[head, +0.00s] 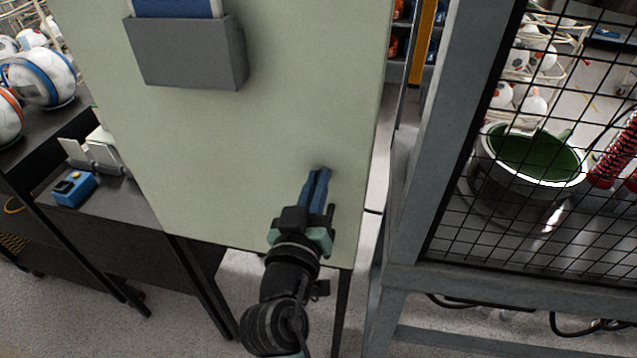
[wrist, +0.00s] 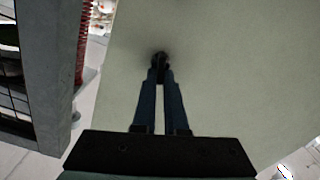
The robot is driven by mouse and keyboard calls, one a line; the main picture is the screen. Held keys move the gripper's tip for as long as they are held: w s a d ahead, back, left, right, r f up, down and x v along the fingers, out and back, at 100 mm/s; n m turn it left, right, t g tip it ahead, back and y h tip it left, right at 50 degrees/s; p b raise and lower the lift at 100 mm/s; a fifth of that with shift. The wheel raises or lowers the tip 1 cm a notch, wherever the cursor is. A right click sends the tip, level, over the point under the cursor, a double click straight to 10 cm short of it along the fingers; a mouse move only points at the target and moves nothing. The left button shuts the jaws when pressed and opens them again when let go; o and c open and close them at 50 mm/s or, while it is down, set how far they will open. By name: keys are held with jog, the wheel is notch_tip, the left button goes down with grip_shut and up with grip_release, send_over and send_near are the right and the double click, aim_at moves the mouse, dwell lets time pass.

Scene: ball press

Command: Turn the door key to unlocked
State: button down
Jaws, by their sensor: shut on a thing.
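A pale green panel (head: 290,110) stands upright in front of me; it also fills most of the wrist view (wrist: 240,70). The door key (wrist: 159,59) is a small dark piece at the panel's face in the wrist view, mostly covered by the fingertips. My gripper (head: 320,172) reaches the lower right part of the panel, with its blue fingers pointing at the face. In the wrist view my gripper (wrist: 160,72) has its tips closed around the key. The key is hidden in the head view, and I cannot tell its turn angle.
A grey pocket (head: 187,55) with blue and white contents hangs on the panel's upper left. A grey-framed mesh cage (head: 445,130) stands close on the right, with a green-lined bowl (head: 540,158) behind the mesh. A dark bench with balls (head: 42,78) and a blue box (head: 74,189) is at left.

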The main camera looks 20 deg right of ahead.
jog(key=n, duration=0.3)
jog(key=shift+w+a+f+n, duration=0.1)
jog(key=shift+a+n, duration=0.1)
jog(key=shift+n, duration=0.2)
jog(key=n, duration=0.3)
jog(key=shift+f+n+p, duration=0.1)
jog(key=shift+n+p, duration=0.2)
jog(key=shift+p, duration=0.05)
jog(key=shift+w+a+f+n+p, duration=0.1)
jog(key=shift+n+p, duration=0.2)
jog(key=shift+n, duration=0.8)
jog(key=shift+a+f+n+p, duration=0.15)
jog(key=shift+n+p, duration=0.15)
jog(key=shift+n, duration=0.8)
jog(key=shift+w+d+f+n+p, duration=0.1)
jog(key=shift+n+p, duration=0.2)
jog(key=shift+n, duration=0.8)
jog(key=c, duration=1)
grip_release()
jog(key=shift+o, duration=0.2)
jog(key=shift+s+f, duration=0.1)
